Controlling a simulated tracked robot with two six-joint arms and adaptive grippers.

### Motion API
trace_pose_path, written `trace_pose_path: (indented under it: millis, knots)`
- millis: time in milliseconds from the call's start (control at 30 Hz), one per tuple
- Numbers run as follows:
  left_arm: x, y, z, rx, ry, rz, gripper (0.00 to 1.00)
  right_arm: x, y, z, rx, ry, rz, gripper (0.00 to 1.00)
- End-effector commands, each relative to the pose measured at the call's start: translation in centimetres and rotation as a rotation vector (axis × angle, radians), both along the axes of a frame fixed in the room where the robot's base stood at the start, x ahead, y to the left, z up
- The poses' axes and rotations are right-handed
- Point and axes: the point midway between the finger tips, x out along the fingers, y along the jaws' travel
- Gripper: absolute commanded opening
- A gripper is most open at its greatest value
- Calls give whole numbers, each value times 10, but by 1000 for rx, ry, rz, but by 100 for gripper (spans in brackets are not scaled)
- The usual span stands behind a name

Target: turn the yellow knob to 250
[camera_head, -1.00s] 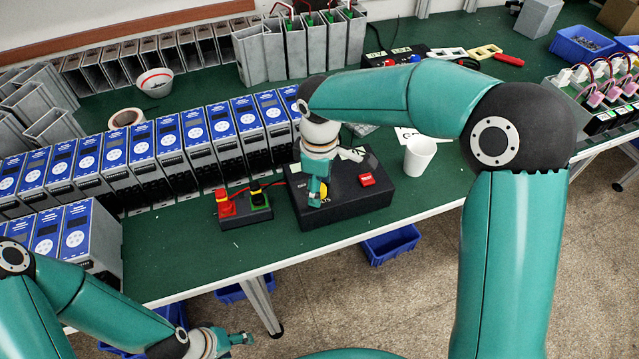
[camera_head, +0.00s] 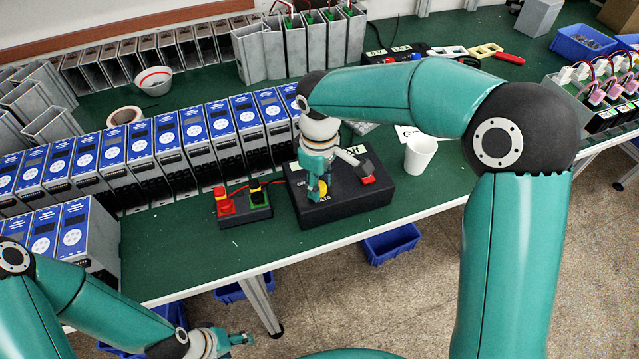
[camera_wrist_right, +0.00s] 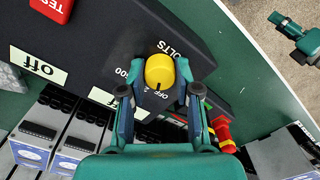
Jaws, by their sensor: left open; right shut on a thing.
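The yellow knob (camera_wrist_right: 159,72) sits on top of the black box (camera_head: 345,208), with the word VOLTS and dial marks beside it in the right wrist view. My right gripper (camera_wrist_right: 156,92) has its two fingers on either side of the knob and is shut on it. In the head view the right gripper (camera_head: 317,190) stands over the box and hides most of the knob. A dark line on the knob points toward the OFF mark. My left gripper (camera_head: 238,339) is open and empty, low at the left, off the table's front edge.
A red button (camera_head: 368,180) is on the same box. A row of blue-topped units (camera_head: 190,130) is behind. A white cup (camera_head: 420,154) stands to the right.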

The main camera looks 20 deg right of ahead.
Motion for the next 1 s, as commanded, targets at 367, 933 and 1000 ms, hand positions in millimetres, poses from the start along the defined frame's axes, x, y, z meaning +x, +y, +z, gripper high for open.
trace_pose_path:
  millis: [367, 933, 1000]
  knots:
    - [0, 0, -11, 0, 0, 0, 58, 1, 0, 0, 0, -5, -294, 0]
    - [0, 0, -16, 0, 0, 0, 58, 1, 0, 1, 0, -5, -475, 0]
    - [0, 0, -16, 0, 0, 0, 58, 1, 0, 1, 0, -5, -475, 0]
